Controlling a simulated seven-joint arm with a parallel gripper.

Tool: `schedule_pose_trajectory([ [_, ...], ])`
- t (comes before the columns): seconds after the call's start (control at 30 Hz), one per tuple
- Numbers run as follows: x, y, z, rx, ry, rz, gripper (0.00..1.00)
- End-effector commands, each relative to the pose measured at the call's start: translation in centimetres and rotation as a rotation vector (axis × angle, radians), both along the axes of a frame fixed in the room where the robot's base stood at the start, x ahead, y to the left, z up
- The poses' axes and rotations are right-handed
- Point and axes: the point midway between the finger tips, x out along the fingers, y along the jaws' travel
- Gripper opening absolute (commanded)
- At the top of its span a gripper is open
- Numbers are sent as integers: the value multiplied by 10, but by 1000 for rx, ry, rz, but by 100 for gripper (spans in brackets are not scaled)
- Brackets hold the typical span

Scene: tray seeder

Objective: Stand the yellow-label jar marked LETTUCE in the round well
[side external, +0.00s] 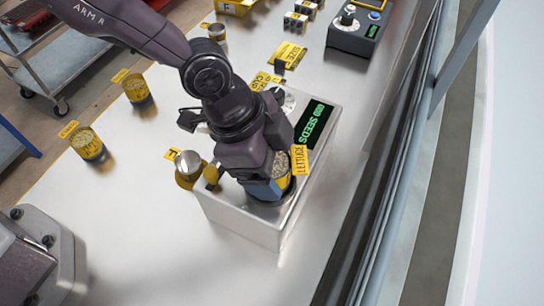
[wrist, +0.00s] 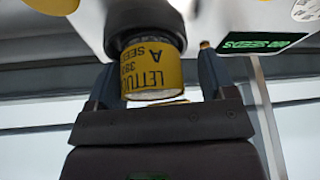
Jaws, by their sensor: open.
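The yellow-label LETTUCE jar (side external: 283,166) stands in the round well (side external: 272,203) on top of the seeder box (side external: 240,222), with its yellow LETTUCE tag (side external: 300,160) sticking out to the right. In the wrist view the jar (wrist: 152,68) shows its yellow label, with its far end inside the dark ring of the well (wrist: 118,40). My gripper (side external: 270,186) is open around the jar. In the wrist view its fingers (wrist: 157,82) stand on either side of the jar, with a visible gap at the right. The jar's far side is hidden.
A metal-lidded yellow jar (side external: 189,168) stands just left of the seeder box. Two other seed jars (side external: 87,143) (side external: 136,88) stand on the left of the bench. The box has a dial and a green SEEDS display (side external: 316,123). The front bench is clear.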

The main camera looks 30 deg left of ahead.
Motion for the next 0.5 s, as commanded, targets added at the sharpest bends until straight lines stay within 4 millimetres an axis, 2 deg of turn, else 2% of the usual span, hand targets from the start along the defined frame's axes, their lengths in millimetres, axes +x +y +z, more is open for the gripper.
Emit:
schedule_pose_trajectory([
  [0.03,-15,-3,-15,8,33,-14,86],
  [0.17,-15,0,-6,5,31,-13,86],
  [0.5,-11,21,48,0,8,-4,86],
])
